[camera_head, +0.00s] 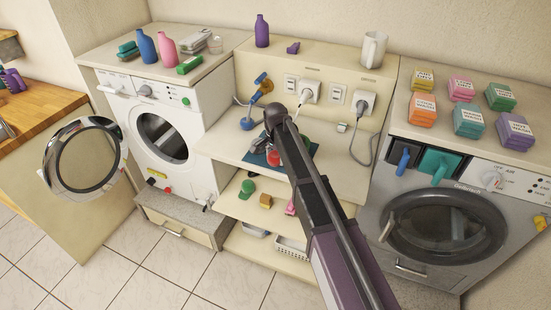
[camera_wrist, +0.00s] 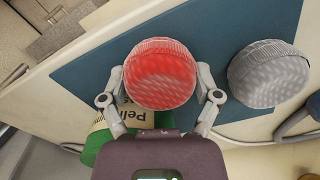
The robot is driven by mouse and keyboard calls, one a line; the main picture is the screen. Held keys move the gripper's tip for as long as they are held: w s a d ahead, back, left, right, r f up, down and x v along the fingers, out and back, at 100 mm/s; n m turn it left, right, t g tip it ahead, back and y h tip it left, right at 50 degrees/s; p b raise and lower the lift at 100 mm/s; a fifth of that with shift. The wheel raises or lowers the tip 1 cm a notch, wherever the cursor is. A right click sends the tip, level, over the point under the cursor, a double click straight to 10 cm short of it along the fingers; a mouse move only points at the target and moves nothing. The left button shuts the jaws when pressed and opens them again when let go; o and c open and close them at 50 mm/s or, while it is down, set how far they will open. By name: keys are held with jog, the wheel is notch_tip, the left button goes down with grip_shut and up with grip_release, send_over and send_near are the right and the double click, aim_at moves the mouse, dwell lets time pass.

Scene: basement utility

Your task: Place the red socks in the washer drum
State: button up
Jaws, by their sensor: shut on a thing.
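The red socks (camera_wrist: 160,73), a rolled bundle, sit between the two fingers of my gripper (camera_wrist: 161,78) in the wrist view, with a finger against each side. In the head view a bit of the red socks (camera_head: 273,157) shows beside my arm, over the dark teal mat on the middle shelf unit; my arm hides much of the gripper. I cannot tell if the bundle touches the mat. At left a white front-loading machine (camera_head: 160,88) has its round door (camera_head: 85,158) swung open and its drum opening (camera_head: 161,138) exposed. At right a silver machine (camera_head: 398,208) has its round door closed.
A grey sock bundle (camera_wrist: 268,73) lies on the teal mat (camera_wrist: 92,75) right of the red one. A green container (camera_wrist: 95,143) with a pale label is under the gripper. Plugs and cords (camera_head: 364,103) are behind the shelf. Tiled floor (camera_head: 175,270) is clear in front.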

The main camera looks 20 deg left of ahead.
aim_at(275, 154)
jog(key=shift+r, duration=0.15)
notch_tip(275, 154, up, 3)
jog(key=p, duration=0.3)
jog(key=shift+r+p, duration=0.2)
jog(key=shift+p, duration=0.15)
jog(key=s+d, duration=0.2)
jog(key=s, duration=0.2)
jog(key=s+d+r+p, duration=0.1)
jog(key=s+d, duration=0.2)
jog(key=s, duration=0.2)
jog(key=s+d, duration=0.3)
jog(key=s, duration=0.1)
jog(key=shift+s+r, duration=0.15)
jog(key=shift+s, duration=0.25)
dwell(0.5)
